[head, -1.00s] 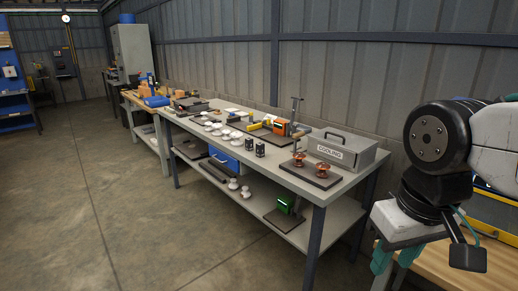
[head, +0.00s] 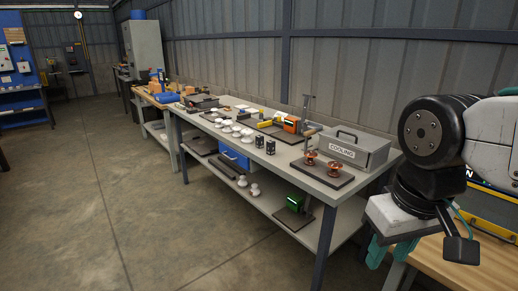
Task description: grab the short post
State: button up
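Two copper-coloured ribbed insulators stand on a dark plate (head: 322,180) near the close end of the long grey workbench (head: 345,191): one at the left (head: 310,158) and one at the right (head: 333,168). Several white insulators (head: 235,131) stand farther along the bench top. Two more white stacks (head: 254,190) stand on its lower shelf. I cannot tell from this distance which is the short post. My gripper (head: 390,253) hangs at the right, well apart from these. Its teal fingers are spread with nothing visible between them.
A grey box marked COOLING (head: 354,150) stands behind the copper insulators. Two small black blocks (head: 265,145) stand left of them. A green item (head: 294,202) is on the shelf. A wooden table (head: 455,262) lies beside my gripper. The floor (head: 110,210) at left is open.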

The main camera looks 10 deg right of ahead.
aim_at(271, 145)
jog(key=u, duration=0.8)
jog(key=i, duration=1.2)
jog(key=u, duration=0.7)
jog(key=i, duration=1.45)
jog(key=z, duration=0.75)
jog(key=i, duration=0.8)
jog(key=z, duration=1.35)
jog(key=i, duration=0.45)
jog(key=z, duration=0.45)
